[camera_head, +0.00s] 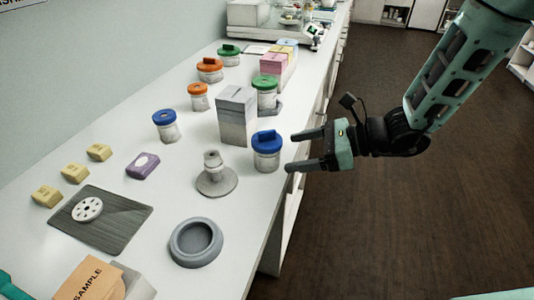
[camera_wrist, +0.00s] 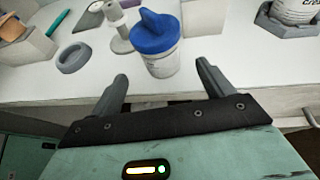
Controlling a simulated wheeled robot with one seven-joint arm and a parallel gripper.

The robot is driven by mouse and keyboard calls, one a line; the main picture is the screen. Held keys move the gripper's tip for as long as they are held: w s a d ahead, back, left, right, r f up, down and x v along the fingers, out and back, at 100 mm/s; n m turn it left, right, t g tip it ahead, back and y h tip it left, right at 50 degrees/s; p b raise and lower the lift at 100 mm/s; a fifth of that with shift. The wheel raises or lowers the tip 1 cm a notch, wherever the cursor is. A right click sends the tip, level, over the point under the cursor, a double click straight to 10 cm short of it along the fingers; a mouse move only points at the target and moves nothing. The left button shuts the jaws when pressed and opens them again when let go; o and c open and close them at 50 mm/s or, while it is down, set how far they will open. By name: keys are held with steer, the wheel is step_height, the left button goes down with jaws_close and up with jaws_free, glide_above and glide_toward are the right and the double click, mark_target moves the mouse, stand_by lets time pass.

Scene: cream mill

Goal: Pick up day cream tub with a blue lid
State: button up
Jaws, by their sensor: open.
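A tub with a blue lid (camera_head: 267,152) stands upright near the right edge of the white counter. It also shows in the wrist view (camera_wrist: 157,45), just beyond and between my fingers. A second blue-lidded tub (camera_head: 166,127) stands further left, toward the wall. I cannot read either label. My gripper (camera_head: 290,151) is open and empty, off the counter's right edge, with its fingers pointing left at the nearer tub. Its fingertips (camera_wrist: 162,78) do not appear to touch that tub.
Green-lidded (camera_head: 265,92) and orange-lidded (camera_head: 199,97) tubs stand further back. Open floor lies right of the counter.

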mark_target(275, 155)
steer(key=shift+p+x, duration=0.6)
steer(key=shift+x, duration=2.55)
steer(key=shift+w+d+f, duration=0.1)
steer(key=shift+f, duration=0.1)
steer(key=c, duration=1.4)
steer(key=shift+r, duration=0.1)
step_height(275, 155, up, 10)
steer(key=shift+f, duration=0.1)
